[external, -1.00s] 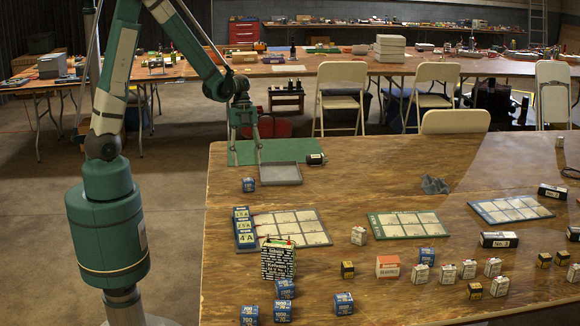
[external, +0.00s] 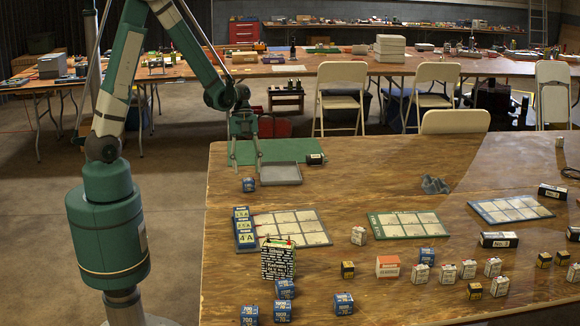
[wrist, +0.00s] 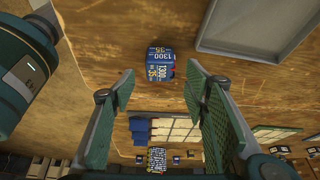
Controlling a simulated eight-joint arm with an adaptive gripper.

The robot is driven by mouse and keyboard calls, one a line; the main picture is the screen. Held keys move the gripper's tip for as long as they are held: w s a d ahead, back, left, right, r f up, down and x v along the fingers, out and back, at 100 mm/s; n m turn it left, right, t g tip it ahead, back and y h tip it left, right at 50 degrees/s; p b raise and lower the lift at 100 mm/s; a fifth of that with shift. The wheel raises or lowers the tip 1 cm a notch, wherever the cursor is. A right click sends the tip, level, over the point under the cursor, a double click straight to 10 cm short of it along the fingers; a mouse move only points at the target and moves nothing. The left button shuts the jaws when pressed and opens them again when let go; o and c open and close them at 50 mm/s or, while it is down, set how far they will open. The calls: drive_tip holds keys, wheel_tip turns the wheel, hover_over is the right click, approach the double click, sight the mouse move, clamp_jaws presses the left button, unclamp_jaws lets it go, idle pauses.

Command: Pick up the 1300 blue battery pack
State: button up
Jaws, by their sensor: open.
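My gripper (external: 246,165) is open and empty, pointing down above the table near the pack. Its green finger pads stand wide apart in the wrist view (wrist: 159,80). No contact with the pack is visible.
A grey tray (external: 281,180) and green mat (external: 277,149) lie beside and behind the pack, with a dark battery (external: 315,158) at the mat's right.

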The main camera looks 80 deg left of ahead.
sight(248, 180)
drive_tip(key=shift+f, duration=0.1)
drive_tip(key=shift+b+x, duration=0.9)
drive_tip(key=shift+x, duration=1.7)
drive_tip(key=c, duration=1.1)
